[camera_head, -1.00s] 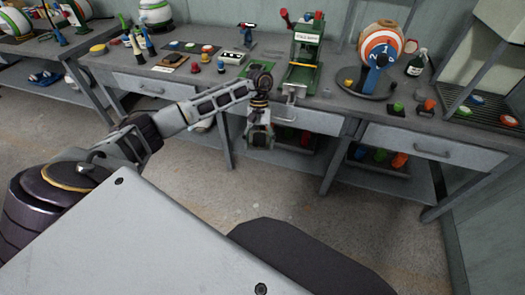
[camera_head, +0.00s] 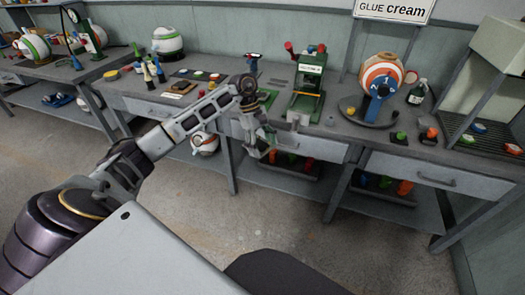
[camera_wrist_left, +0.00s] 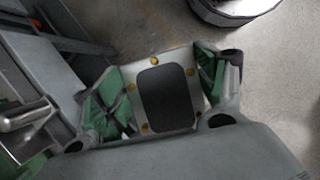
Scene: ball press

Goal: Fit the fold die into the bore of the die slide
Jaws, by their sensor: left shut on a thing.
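My left gripper (camera_head: 266,148) hangs in front of the bench's front edge, left of and below the green press (camera_head: 306,88). In the left wrist view its two green-padded fingers (camera_wrist_left: 160,92) stand on either side of a pale plate with a dark rounded patch and brass dots. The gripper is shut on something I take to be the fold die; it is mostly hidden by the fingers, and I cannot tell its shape. The bore of the die slide cannot be made out. My right gripper is not in view.
The grey bench (camera_head: 222,112) carries small parts on its left. An orange-and-white drum (camera_head: 382,72) with a blue arm and a dark bottle (camera_head: 418,92) stand right of the press. A rack (camera_head: 478,130) is at far right. The floor before the bench is clear.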

